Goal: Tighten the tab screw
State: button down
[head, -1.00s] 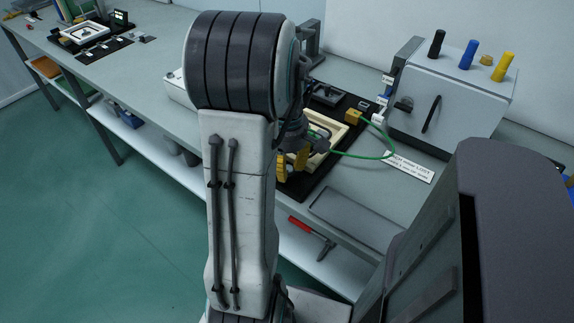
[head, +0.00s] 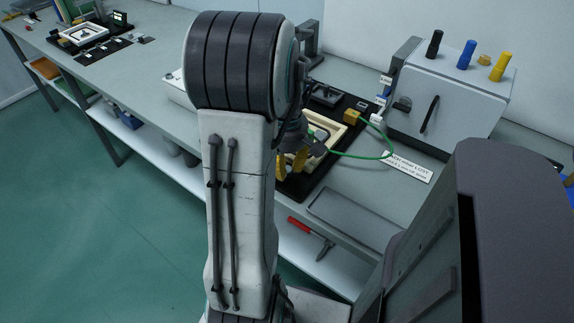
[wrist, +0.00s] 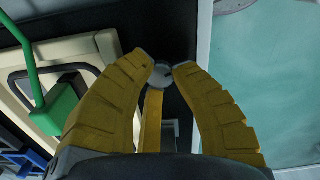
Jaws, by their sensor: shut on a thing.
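My gripper (wrist: 167,70) shows in the wrist view with its two yellow fingertips closed in on a small round grey piece, seemingly the tab screw's head (wrist: 160,76). A narrow yellow strip (wrist: 152,122) runs below it between the fingers; I cannot tell whether it is the tab. The cream panel frame (wrist: 80,46) lies to the left, partly behind the left finger. In the head view my gripper (head: 292,163) is low at the frame's (head: 348,119) near side, partly hidden by my arm. The screw is hidden there.
A green cable (head: 362,157) loops beside the frame; its green plug (wrist: 58,112) is close to the left finger. A grey box with coloured pegs (head: 453,100) stands behind right. An empty grey tray (head: 355,215) lies in front. A red-handled tool (head: 299,224) lies on the lower shelf.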

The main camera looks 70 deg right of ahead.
jog(key=m, duration=0.6)
jog(key=shift+f, duration=0.1)
dwell(0.5)
jog(key=c, duration=1.3)
grip_release()
jog(key=shift+w+d, duration=0.1)
jog(key=shift+w, duration=0.05)
